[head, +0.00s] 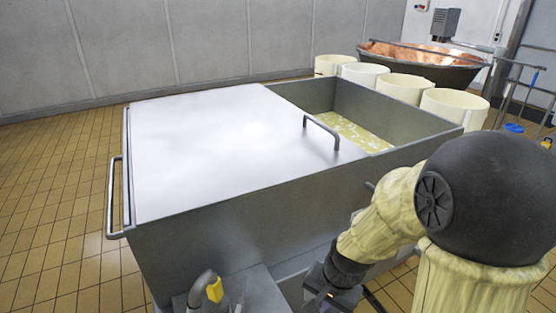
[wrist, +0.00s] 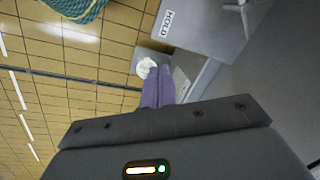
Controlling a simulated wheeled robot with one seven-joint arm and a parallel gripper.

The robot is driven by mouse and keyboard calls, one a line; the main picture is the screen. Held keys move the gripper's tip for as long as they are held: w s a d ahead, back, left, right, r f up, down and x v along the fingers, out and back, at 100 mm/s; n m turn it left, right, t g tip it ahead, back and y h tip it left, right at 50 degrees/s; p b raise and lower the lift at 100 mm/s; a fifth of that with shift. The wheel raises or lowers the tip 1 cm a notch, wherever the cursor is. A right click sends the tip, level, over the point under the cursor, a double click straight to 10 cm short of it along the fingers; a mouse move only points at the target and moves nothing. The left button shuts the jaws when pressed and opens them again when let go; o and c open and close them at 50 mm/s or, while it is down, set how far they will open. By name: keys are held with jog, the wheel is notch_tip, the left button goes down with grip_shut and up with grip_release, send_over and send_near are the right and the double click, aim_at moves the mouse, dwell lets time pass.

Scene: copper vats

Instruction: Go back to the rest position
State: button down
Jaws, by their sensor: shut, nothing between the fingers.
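My gripper shows in the wrist view as a dark grey body with two purple fingers (wrist: 158,88) closed together, with nothing between them. The fingers point at the floor area beside a grey metal panel (wrist: 205,25) with a "HOLD" label (wrist: 167,24). A small white thing (wrist: 147,67) lies just beyond the fingertips; I cannot tell what it is or whether they touch. In the head view my arm is bent down at the lower right, beside the near side of the big grey vat (head: 250,225). The fingers are hidden there.
A flat cover (head: 200,145) with a handle (head: 322,128) lies over most of the vat; pale curds (head: 355,132) show at its open end. White tubs (head: 455,107) and a copper vat (head: 420,60) stand behind. A yellow-marked lever (head: 214,290) is in front. Tiled floor (head: 50,190) is clear at left.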

jog(key=s+d+r+n+t+h, duration=0.1)
jog(key=s+d+r+n+h, duration=0.1)
jog(key=d+r+n, duration=0.3)
notch_tip(320, 180, up, 18)
jog(key=n+p, duration=0.1)
jog(key=p, duration=1.8)
jog(key=shift+d, duration=0.25)
